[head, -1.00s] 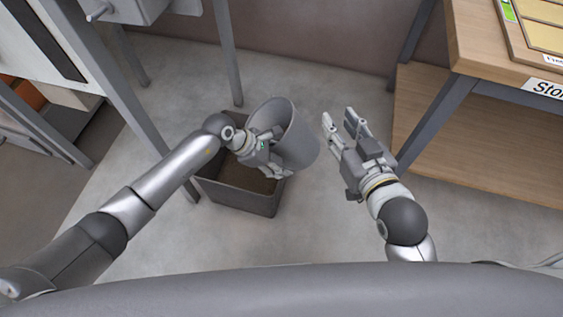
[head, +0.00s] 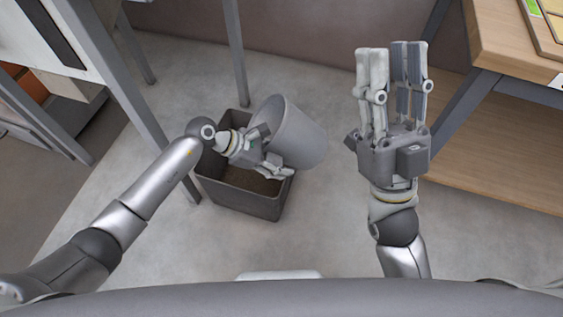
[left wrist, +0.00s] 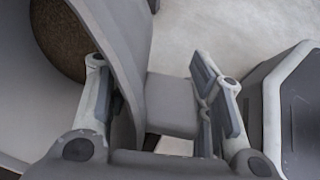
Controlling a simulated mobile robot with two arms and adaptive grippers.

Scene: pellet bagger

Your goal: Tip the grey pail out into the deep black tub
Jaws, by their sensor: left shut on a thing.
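The grey pail (head: 298,135) is held at its near left side by my left gripper (head: 268,158), above the back right part of the deep black tub. The pail looks tilted. In the left wrist view the pail wall (left wrist: 122,45) lies between the fingers, and brown material (left wrist: 58,38) shows inside the pail. The deep black tub (head: 245,203) stands on the floor; brown material shows in it, and my left gripper and the pail hide part of its inside. My right gripper (head: 391,50) is to the right of the pail, empty, its fingers apart with a small gap.
A wooden bench (head: 505,55) with a lower shelf (head: 490,150) stands on the right. Grey metal legs (head: 232,60) of a machine stand behind and left of the tub. Open floor (head: 310,225) lies right and in front of the tub.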

